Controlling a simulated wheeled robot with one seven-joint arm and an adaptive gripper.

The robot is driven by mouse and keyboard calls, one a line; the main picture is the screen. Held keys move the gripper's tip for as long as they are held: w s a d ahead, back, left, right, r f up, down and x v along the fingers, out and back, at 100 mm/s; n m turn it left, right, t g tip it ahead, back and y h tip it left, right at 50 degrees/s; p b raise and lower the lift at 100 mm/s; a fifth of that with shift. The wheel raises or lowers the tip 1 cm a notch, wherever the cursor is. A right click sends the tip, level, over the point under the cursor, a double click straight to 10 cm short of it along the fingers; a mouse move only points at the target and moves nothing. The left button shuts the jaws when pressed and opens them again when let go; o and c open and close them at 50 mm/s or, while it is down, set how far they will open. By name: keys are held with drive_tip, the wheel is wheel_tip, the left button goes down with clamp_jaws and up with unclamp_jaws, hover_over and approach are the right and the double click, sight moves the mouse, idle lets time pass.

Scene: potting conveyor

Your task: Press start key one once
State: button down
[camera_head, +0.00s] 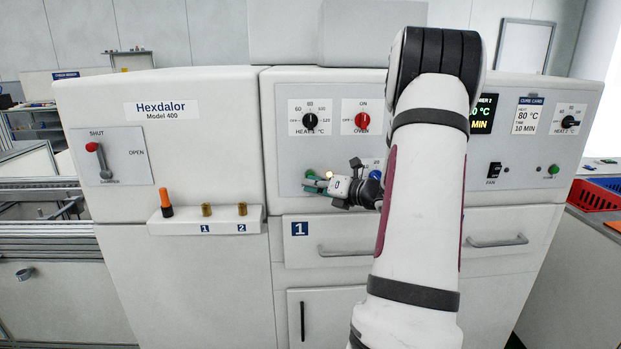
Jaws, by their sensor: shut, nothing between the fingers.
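A small green key (310,173) shows on the front panel of unit 1, under the heat and oven knobs; its own label is hidden or too small to read. A small lit lamp (329,174) glows just right of it. My gripper (308,186) is shut and empty, with its greenish fingertips at the panel, right by the green key and partly overlapping it. I cannot tell whether the fingertips touch the key. My arm reaches in from the right and covers the right part of this panel.
A black heat knob (310,121) and a red oven knob (361,121) sit above. A blue button (375,174) is right of my gripper. Drawer 1's handle (345,250) juts out below. A ledge (185,226) at left carries an orange-handled item (166,200) and two brass pieces.

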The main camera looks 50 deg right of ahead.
drive_tip(key=shift+s+a, duration=0.5)
drive_tip(key=shift+a, duration=0.1)
drive_tip(key=shift+s+a+p, duration=0.55)
drive_tip(key=shift+s+a, duration=1.1)
drive_tip(key=shift+a, duration=0.25)
